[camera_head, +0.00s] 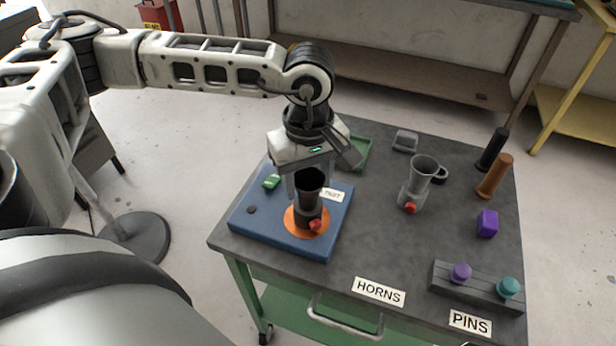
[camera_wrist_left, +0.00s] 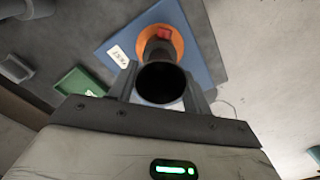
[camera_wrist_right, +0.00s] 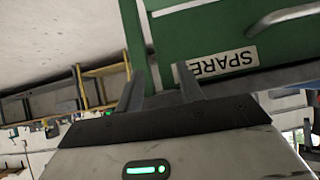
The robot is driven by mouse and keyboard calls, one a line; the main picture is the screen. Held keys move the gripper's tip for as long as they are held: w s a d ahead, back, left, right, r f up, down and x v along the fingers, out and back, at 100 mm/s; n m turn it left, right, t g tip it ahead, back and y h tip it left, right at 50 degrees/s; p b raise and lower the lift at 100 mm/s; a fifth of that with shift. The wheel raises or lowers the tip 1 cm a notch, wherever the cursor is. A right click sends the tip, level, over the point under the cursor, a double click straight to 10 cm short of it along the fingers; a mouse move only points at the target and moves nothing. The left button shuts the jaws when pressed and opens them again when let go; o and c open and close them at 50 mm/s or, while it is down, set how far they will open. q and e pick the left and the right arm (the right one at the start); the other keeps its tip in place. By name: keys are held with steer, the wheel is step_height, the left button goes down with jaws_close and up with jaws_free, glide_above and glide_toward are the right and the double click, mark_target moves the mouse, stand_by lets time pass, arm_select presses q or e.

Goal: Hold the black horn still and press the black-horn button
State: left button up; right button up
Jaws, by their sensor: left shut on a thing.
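The black horn (camera_head: 311,183) stands upright on an orange disc (camera_head: 294,221) on the blue board (camera_head: 262,234) at the left of the table. My left gripper (camera_head: 307,190) is shut on it from above, with fingers on both sides of its bell. The left wrist view looks down into the horn's dark mouth (camera_wrist_left: 161,84). The red button (camera_head: 315,225) sticks out at the horn's base, on the near side; it also shows in the left wrist view (camera_wrist_left: 164,33). My right gripper (camera_wrist_right: 160,85) is open and empty, facing a green panel labelled SPARE (camera_wrist_right: 215,30).
A grey horn (camera_head: 421,172) with a red button stands right of the board. Black (camera_head: 493,150) and orange (camera_head: 495,177) cylinders, a purple block (camera_head: 487,223) and a pin rack (camera_head: 445,279) are at the right. A green tray (camera_head: 358,152) lies behind the gripper.

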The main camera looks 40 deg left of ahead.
jaws_close()
stand_by(1.4)
